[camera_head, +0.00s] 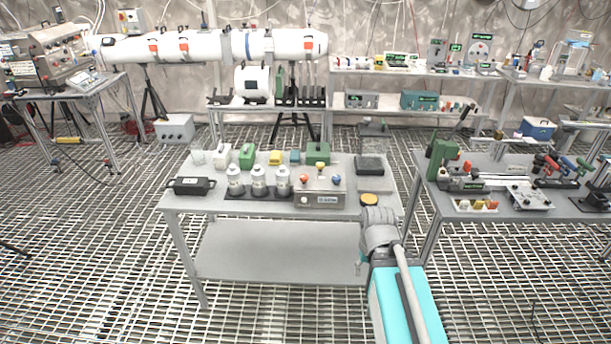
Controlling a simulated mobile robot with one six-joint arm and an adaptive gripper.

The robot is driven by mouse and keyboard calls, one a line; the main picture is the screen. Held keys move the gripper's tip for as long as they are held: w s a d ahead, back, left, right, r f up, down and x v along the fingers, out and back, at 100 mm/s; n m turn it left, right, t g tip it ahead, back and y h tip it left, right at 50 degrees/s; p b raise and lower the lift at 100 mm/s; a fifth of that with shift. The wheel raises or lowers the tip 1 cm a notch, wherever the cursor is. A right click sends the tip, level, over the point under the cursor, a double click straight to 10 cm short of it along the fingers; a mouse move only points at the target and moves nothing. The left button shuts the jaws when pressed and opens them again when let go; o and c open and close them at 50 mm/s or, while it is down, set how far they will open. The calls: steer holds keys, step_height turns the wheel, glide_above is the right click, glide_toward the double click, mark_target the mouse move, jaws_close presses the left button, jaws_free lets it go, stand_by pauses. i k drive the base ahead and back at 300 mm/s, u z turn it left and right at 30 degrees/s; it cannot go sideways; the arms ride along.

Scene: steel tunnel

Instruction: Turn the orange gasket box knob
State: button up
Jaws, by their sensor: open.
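The gasket box (320,199) is a low metal box with a small label on its front. It sits near the right of the middle table's top. I cannot make out my gripper's fingers in this view.
Three white-capped cylinders (258,182) stand in a dark holder left of the box. A black case (191,186) lies farther left. Green and yellow blocks (275,157) line the back. A yellow disc (370,199) and a dark tray (370,165) are at the right.

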mark_target(304, 178)
steer(key=z, duration=0.1)
steer(key=i, duration=1)
steer(key=u, duration=0.05)
